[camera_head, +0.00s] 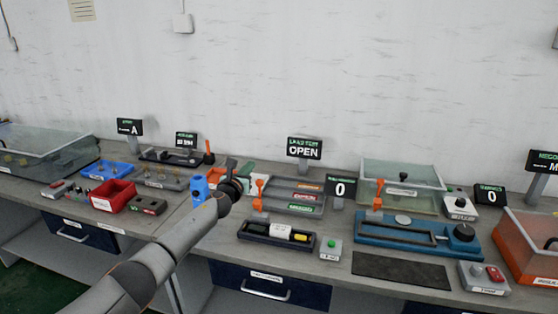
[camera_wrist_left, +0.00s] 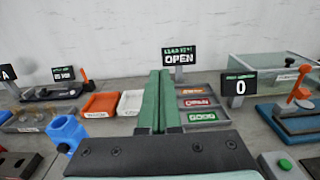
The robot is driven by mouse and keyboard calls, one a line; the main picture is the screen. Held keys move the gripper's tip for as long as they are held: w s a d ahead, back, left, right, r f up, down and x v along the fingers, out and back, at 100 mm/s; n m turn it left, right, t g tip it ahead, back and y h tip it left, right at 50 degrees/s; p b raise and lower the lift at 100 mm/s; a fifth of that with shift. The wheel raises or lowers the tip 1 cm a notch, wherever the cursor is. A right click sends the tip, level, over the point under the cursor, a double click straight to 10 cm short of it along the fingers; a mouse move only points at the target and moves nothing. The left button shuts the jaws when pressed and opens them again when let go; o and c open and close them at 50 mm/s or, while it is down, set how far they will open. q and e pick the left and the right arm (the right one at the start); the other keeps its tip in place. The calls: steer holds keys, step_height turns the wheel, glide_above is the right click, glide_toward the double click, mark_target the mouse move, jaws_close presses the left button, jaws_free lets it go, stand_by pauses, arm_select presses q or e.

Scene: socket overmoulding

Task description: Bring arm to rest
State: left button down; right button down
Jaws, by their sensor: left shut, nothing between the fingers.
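My left arm comes in from the lower left in the head view and reaches over the bench's front edge. My left gripper (camera_head: 241,177) is above the bench, in front of the grey sorting trays. In the left wrist view its two green fingers (camera_wrist_left: 159,102) lie together, shut and empty. They point toward the OPEN sign (camera_wrist_left: 180,57). My right arm and gripper are in neither view.
The bench (camera_head: 340,270) carries a red bin (camera_head: 112,196), a blue holder (camera_head: 200,190), labelled trays (camera_head: 292,196), a black tray (camera_head: 276,236), a blue fixture (camera_head: 418,234) and an orange-walled box (camera_head: 526,245). A white wall stands behind.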

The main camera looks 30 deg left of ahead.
arm_select(q)
steer(key=s+d+f+n+g+h, duration=0.2)
steer(key=s+d+f+n, duration=0.5)
steer(key=d+f, duration=0.4)
steer(key=s+d+f+n+g+h, duration=0.15)
steer(key=s+d+f+n, duration=0.35)
steer(key=s+d+f, duration=0.6)
steer(key=s+d+f+n+g+h, duration=0.1)
steer(key=s+d+f+n, duration=0.2)
steer(key=s+n, duration=0.3)
steer(key=s+d+f+n+g+h, duration=0.1)
steer(key=s+d+f+n+g, duration=0.1)
steer(key=s+n, duration=0.4)
steer(key=s+d+f+n+g+h, duration=0.1)
steer(key=s+d+f+n, duration=0.3)
steer(key=s, duration=1)
steer(key=d+n, duration=0.1)
steer(key=n, duration=0.2)
steer(key=shift+d, duration=0.15)
steer(key=shift+f, duration=0.1)
